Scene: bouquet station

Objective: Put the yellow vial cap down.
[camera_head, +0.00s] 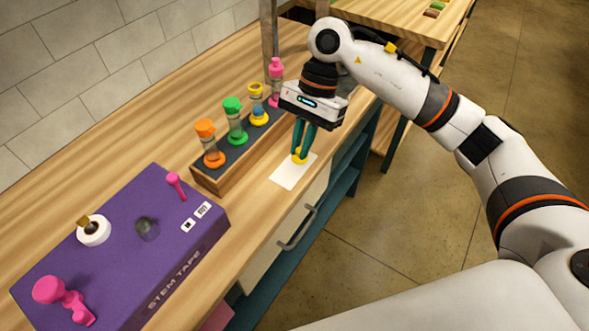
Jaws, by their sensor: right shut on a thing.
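The yellow vial cap (300,158) is between the teal fingertips of my right gripper (301,152), which points down and is shut on it. The cap is at or just above a white card (292,173) on the wooden table; I cannot tell whether it touches. A vial with a yellow rim (256,90) stands in the wooden rack, behind and left of the gripper, and its top looks open. My left gripper is not in view.
The rack (215,183) also holds an orange-capped vial (208,140), a green-capped vial (235,118) and a pink-capped vial (276,72). A purple box (120,230) with small items on top lies front left. The table's front edge runs close beside the card.

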